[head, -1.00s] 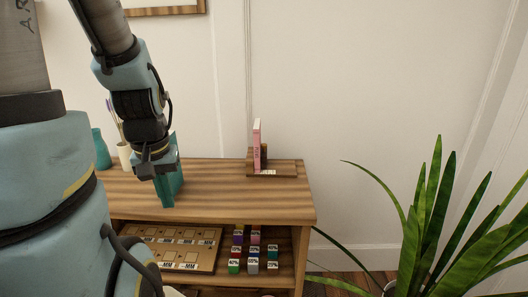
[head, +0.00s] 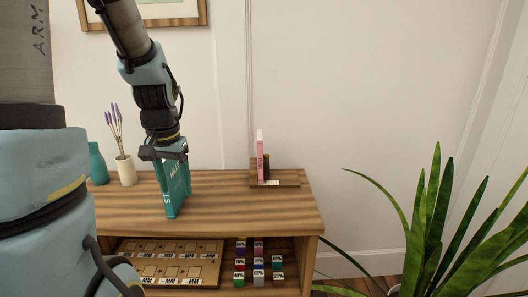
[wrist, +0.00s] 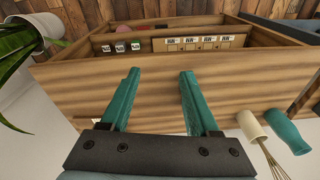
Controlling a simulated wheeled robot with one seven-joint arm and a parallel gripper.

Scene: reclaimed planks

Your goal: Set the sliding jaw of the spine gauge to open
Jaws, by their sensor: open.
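The spine gauge (head: 288,181) is a small wooden stand at the right back of the shelf top. A thin pink book (head: 260,156) stands upright at it, with a dark brown block (head: 267,168) close to its right side; I cannot tell clearly which part is the sliding jaw. My gripper (head: 172,214) points down over the shelf top, left of and apart from the gauge. In the wrist view my gripper (wrist: 160,72) has its two teal fingers apart, with nothing between them. The gauge is mostly hidden there.
A cream vase (head: 126,171) with lavender and a teal vase (head: 98,165) stand at the left back. Below the top are a board (head: 180,260) with labels and several coloured cubes (head: 258,265). A plant (head: 430,230) is at right. The top between gripper and gauge is clear.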

